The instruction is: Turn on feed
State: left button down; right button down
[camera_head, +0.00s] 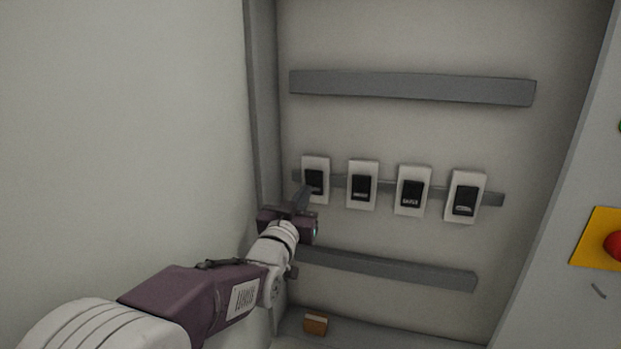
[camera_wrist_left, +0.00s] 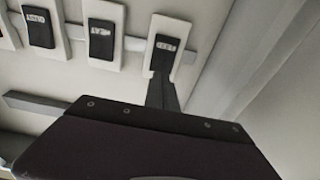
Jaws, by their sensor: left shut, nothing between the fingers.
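Several white switches with black rockers sit in a row on a grey rail inside the cabinet. The labels are too blurred for me to tell which one is feed. My left gripper (camera_head: 303,193) is shut and empty, with its fingers pointing up at the leftmost switch (camera_head: 317,168). In the left wrist view, which is turned round, this switch (camera_wrist_left: 172,29) is the rightmost one. The fingers (camera_wrist_left: 160,92) reach the end of its black rocker (camera_wrist_left: 165,52) there and hide part of it; I cannot tell whether they touch. My right gripper is out of view.
Grey bars run above (camera_head: 412,87) and below (camera_head: 390,268) the switch row. The cabinet's left side wall (camera_head: 262,110) is close to my left gripper. A small orange-brown block (camera_head: 315,324) lies on the cabinet floor. A red button (camera_head: 614,246) on a yellow plate is at far right.

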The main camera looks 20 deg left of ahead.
aim_at(314, 176)
pick_arm(q)
jog(key=w, duration=0.2)
jog(key=w+r+p, duration=0.1)
jog(key=w, duration=0.1)
jog(key=shift+w+d, duration=0.1)
jog(key=shift+w, duration=0.05)
jog(key=shift+w+f+p, duration=0.1)
jog(key=shift+w+p, duration=0.2)
jog(key=shift+w, duration=0.25)
jog(key=shift+w+r+p, duration=0.15)
jog(key=shift+r+p, duration=0.4)
jog(key=shift+p, duration=0.3)
jog(key=shift+f+g, duration=0.3)
jog(key=shift+f, duration=0.1)
